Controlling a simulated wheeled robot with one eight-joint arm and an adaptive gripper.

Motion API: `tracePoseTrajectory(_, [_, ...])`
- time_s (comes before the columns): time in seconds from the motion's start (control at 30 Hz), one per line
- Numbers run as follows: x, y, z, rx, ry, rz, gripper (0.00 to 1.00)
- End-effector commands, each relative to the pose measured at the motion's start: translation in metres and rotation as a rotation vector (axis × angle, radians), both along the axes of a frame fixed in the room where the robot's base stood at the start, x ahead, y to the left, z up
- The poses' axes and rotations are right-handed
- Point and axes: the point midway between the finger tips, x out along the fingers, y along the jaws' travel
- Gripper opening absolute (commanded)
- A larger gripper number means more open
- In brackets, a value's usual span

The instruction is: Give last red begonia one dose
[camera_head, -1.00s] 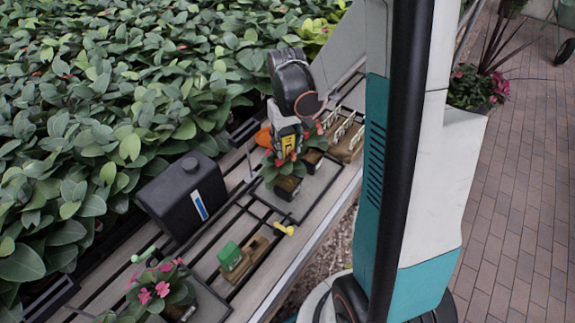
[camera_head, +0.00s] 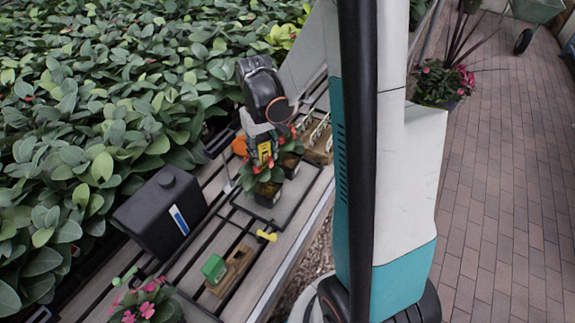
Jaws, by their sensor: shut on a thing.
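Two red begonias in small dark pots stand close together at the tray's far end, a front one (camera_head: 268,194) and one behind it to the right (camera_head: 290,164). My gripper (camera_head: 264,155) points down over their leaves and red flowers, just above the front one. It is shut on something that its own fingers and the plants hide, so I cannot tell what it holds. I cannot tell whether it touches the leaves. An orange round thing (camera_head: 240,146) shows to the left of my gripper. The dark-rimmed tray (camera_head: 291,209) has bare room in front of the pots.
A black canister (camera_head: 160,215) with a blue-and-white label stands on the slatted bench. Nearer lie a yellow-ended piece (camera_head: 266,236), a green block (camera_head: 214,268) on a wooden holder (camera_head: 236,262) and a pink-flowered plant (camera_head: 147,303). Wooden racks (camera_head: 319,143) stand beyond the begonias.

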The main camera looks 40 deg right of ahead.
Motion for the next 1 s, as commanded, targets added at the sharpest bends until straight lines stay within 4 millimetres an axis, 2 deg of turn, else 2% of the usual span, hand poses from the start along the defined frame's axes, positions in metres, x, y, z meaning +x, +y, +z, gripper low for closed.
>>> tracePoseTrajectory(0.17, [0.007, -0.014, 0.0, 0.0, 0.0, -0.003, 0.17])
tracePoseTrajectory(0.4, [0.035, -0.081, 0.0, 0.001, 0.002, -0.006, 0.17])
tracePoseTrajectory(0.5, [0.042, -0.106, 0.0, 0.001, 0.003, -0.005, 0.17])
tracePoseTrajectory(0.6, [0.046, -0.122, 0.0, 0.002, 0.003, -0.003, 0.17])
tracePoseTrajectory(0.73, [0.048, -0.129, -0.001, 0.002, 0.003, 0.0, 0.17])
tracePoseTrajectory(1.0, [0.048, -0.129, -0.018, 0.002, 0.003, 0.0, 0.17])
